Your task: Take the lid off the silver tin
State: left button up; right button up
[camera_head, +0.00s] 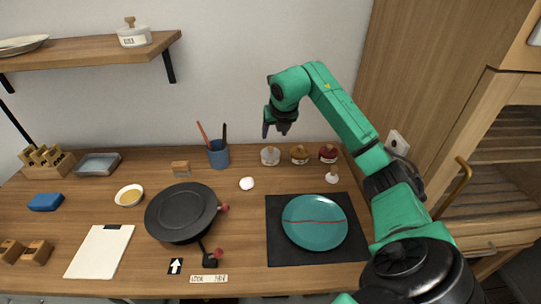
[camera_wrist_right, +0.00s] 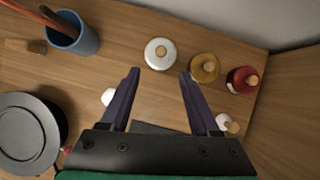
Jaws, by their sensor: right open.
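The silver tin (camera_head: 270,157) stands upright near the back of the wooden table, leftmost of three small lidded tins. In the right wrist view, the silver tin (camera_wrist_right: 158,56) shows from above with its round, pale lid and small knob on top. My right gripper (camera_head: 274,131) is above the silver tin in the head view, apart from it. In the right wrist view, my right gripper (camera_wrist_right: 160,73) is open with nothing between its fingers, and the tin lies just beyond the fingertips. My left gripper is not in view.
A gold tin (camera_head: 299,154) and a red tin (camera_head: 328,153) stand right of the silver one. A blue cup (camera_head: 218,156) with brushes stands left. A teal plate (camera_head: 314,242) with a red seam lies on a dark mat (camera_head: 282,257). A black round pan-like object (camera_head: 158,221) lies mid-table.

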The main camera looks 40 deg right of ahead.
aim_at(271, 148)
jog(key=p+x, duration=0.3)
jog(key=x, duration=0.8)
jog(key=shift+d, duration=0.15)
jog(key=shift+w+d+f, duration=0.1)
jog(key=shift+w+f, duration=0.05)
jog(key=shift+f, duration=0.2)
grip_shut()
